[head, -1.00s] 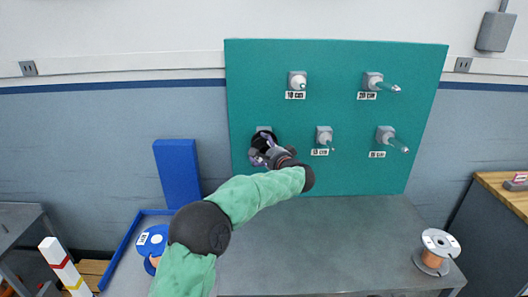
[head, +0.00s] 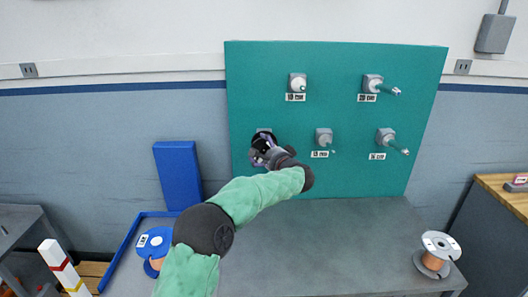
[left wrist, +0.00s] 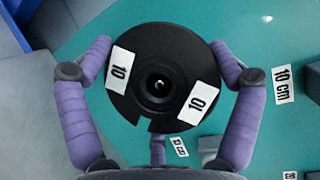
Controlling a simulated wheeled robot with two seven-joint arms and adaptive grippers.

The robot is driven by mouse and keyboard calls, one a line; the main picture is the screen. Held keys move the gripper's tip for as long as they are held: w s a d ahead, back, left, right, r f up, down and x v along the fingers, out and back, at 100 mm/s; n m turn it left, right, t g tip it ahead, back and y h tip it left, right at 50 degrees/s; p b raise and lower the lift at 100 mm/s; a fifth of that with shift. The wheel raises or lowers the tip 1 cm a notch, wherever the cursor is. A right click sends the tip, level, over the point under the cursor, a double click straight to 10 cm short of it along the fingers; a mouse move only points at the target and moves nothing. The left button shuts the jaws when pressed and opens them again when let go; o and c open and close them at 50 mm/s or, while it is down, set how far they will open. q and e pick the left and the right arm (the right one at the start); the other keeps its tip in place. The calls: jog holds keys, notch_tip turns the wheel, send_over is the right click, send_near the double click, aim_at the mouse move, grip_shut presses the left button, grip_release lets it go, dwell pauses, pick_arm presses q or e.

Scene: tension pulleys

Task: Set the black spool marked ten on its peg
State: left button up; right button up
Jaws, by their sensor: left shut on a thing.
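The black spool (left wrist: 140,50) has two white labels reading 10 and a notch in its rim. My left gripper (left wrist: 160,80) is shut on it, with purple fingers around its rim. A small bright spot shows in the spool's centre hole; I cannot tell whether it is a peg tip. In the head view, my left gripper (head: 264,154) and the spool (head: 262,143) are at the lower-left peg mount (head: 264,131) of the green board (head: 340,70). That peg and any label there are hidden. My right gripper is not in view.
Upper-left (head: 298,83), upper-right (head: 378,84), lower-middle (head: 324,138) and lower-right (head: 389,139) pegs show no spool. The upper-left label (head: 296,97) reads 10 cm. A copper-coloured spool (head: 435,258) stands on the grey table (head: 330,250); a blue spool (head: 155,241) lies in a blue-edged tray (head: 120,250).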

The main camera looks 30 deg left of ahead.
pick_arm(q)
jog(key=shift+w+a, duration=0.15)
jog(key=shift+w, duration=0.1)
jog(key=shift+w+a+f, duration=0.1)
jog(key=shift+w+a, duration=0.3)
jog(key=shift+w, duration=0.25)
dwell(0.4)
jog(key=o, duration=0.9)
jog(key=shift+o, duration=0.2)
jog(key=shift+d+f, duration=0.1)
jog(key=v, duration=1.1)
jog(key=shift+s+d, duration=0.3)
